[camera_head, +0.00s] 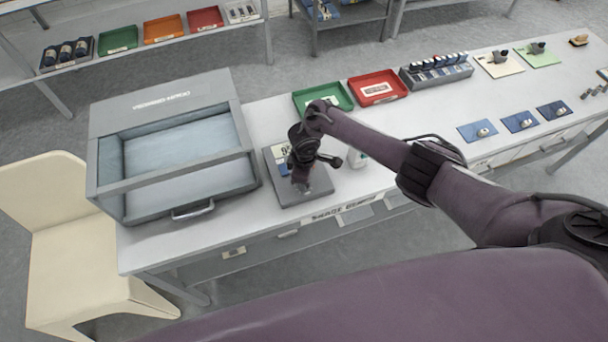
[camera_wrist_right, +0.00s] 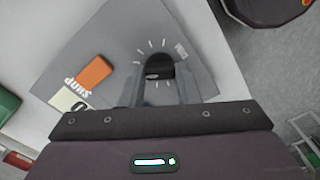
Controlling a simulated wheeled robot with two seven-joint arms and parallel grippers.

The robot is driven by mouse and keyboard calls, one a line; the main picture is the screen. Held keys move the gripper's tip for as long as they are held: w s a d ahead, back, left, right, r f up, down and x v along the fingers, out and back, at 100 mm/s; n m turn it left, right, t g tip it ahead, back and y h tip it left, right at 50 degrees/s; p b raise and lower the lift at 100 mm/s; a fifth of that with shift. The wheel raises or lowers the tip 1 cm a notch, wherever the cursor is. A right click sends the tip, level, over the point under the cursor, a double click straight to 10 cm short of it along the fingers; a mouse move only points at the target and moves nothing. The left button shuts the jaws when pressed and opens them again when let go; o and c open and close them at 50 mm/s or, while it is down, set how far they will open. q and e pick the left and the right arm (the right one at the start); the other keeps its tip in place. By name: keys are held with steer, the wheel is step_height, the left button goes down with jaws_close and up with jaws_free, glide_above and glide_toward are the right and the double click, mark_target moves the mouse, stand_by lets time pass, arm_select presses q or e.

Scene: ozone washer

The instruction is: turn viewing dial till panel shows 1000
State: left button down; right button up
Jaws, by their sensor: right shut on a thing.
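The grey control panel (camera_head: 288,198) lies on the bench right of the grey box. In the right wrist view the same panel (camera_wrist_right: 205,72) shows a black dial (camera_wrist_right: 158,66) ringed by white tick marks. My right gripper (camera_wrist_right: 159,78) points down and is shut on the dial, one finger on each side. In the head view the right gripper (camera_head: 302,184) hides the dial. A pale display (camera_wrist_right: 72,99) on the panel shows upside down with a "0"; the rest of its reading is hidden by the gripper body. My left gripper is not in view.
An orange block (camera_wrist_right: 95,72) sits on the panel near the display. The open-fronted grey box (camera_head: 165,110) stands left of the panel. Green (camera_head: 322,97) and red (camera_head: 377,88) trays lie behind it. A cream chair (camera_head: 60,240) stands at the bench's left end.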

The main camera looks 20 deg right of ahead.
steer(key=shift+m, duration=0.5)
steer(key=o, duration=1)
step_height(320, 180, up, 8)
steer(key=shift+f+p, duration=0.1)
steer(key=shift+p, duration=0.2)
